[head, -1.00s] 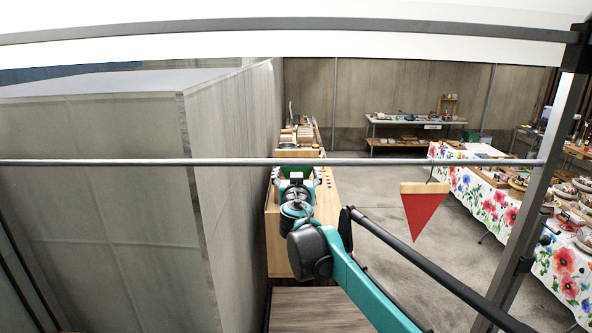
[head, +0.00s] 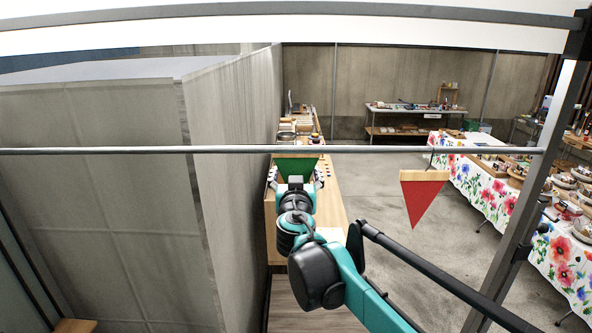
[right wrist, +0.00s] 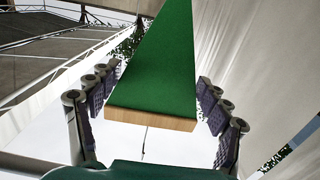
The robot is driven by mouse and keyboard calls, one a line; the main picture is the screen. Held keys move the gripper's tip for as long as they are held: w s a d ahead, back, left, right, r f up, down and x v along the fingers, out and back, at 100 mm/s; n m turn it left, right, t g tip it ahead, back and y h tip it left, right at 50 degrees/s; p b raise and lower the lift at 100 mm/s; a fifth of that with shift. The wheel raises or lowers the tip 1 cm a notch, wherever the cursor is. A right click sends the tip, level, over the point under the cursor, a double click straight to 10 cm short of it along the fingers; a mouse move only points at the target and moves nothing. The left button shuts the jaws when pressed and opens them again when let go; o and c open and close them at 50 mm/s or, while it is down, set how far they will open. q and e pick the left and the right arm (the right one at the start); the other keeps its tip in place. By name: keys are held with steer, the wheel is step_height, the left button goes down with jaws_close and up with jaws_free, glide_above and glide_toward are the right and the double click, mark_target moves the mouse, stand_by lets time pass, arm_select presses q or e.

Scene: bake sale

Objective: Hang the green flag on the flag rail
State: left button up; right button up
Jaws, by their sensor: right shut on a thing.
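The green flag (head: 297,166) is a triangle with a light wooden top bar, point down. My right gripper (head: 296,177) is shut on the green flag and holds it just below the flag rail (head: 130,150) in the head view. I cannot tell how far it is from the rail in depth. In the right wrist view the green flag (right wrist: 160,70) stands between the fingers, with a thin wire hook (right wrist: 146,140) on its wooden bar. The hook appears free in that view. My left gripper is out of view.
A red flag (head: 422,200) hangs from the rail by a wire, right of my gripper. A dark metal post (head: 530,210) bounds the rail on the right. A grey partition (head: 100,190) fills the left. A wooden counter (head: 330,205) and flower-clothed table (head: 500,195) stand beyond.

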steer(key=s+f+b, duration=0.1)
steer(key=s+f, duration=0.1)
steer(key=s, duration=0.4)
steer(key=shift+f, duration=0.2)
stand_by(0.4)
steer(key=shift+s, duration=0.15)
steer(key=o, duration=1.1)
steer(key=shift+o, duration=0.2)
